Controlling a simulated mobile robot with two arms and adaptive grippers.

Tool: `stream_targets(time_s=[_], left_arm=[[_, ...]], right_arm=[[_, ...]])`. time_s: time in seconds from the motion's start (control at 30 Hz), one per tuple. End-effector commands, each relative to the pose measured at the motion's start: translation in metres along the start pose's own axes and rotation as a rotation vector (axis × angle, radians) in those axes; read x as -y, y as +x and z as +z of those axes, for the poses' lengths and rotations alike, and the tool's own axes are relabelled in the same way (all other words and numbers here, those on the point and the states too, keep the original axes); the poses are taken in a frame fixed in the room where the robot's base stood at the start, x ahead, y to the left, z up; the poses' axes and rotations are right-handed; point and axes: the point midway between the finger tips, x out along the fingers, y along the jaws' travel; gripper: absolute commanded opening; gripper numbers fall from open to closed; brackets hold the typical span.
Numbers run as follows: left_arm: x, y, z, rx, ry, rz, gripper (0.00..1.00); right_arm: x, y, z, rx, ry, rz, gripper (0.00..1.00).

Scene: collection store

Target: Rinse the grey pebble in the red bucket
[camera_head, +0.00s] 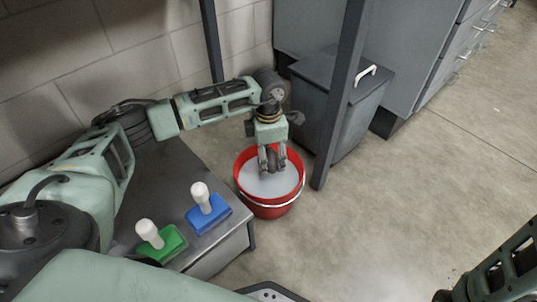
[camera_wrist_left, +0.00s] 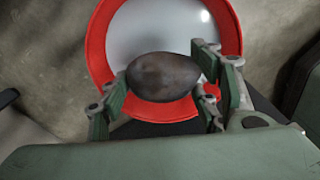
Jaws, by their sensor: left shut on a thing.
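The grey pebble (camera_wrist_left: 163,75) shows in the left wrist view as a dark, rounded oval between the fingers of my left gripper (camera_wrist_left: 165,92). In the head view the left gripper (camera_head: 271,166) points down over the red bucket (camera_head: 268,207), shut on the pebble, which shows as a dark shape between the fingers. The bucket stands on the floor and holds pale, whitish liquid (camera_head: 262,186). From these views I cannot tell whether the pebble touches the liquid. My right gripper is not clearly in view; only part of the right arm shows at the lower right.
A dark low table beside the bucket carries a blue block (camera_head: 207,213) and a green block (camera_head: 162,244), each with a white knob. A grey bin (camera_head: 330,105) with a white handle stands behind a dark post (camera_head: 341,110). The floor to the right is clear.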

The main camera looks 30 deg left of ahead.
Motion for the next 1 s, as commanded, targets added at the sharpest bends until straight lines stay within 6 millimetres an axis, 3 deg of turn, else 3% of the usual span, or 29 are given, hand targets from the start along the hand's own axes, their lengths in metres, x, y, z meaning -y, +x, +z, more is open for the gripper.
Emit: stream_targets(time_s=[1.0], left_arm=[[0.000, 0.052, 0.000, 0.001, 0.000, 0.001, 0.19]], right_arm=[[0.010, -0.039, -0.019, -0.013, -0.002, -0.005, 0.40]])
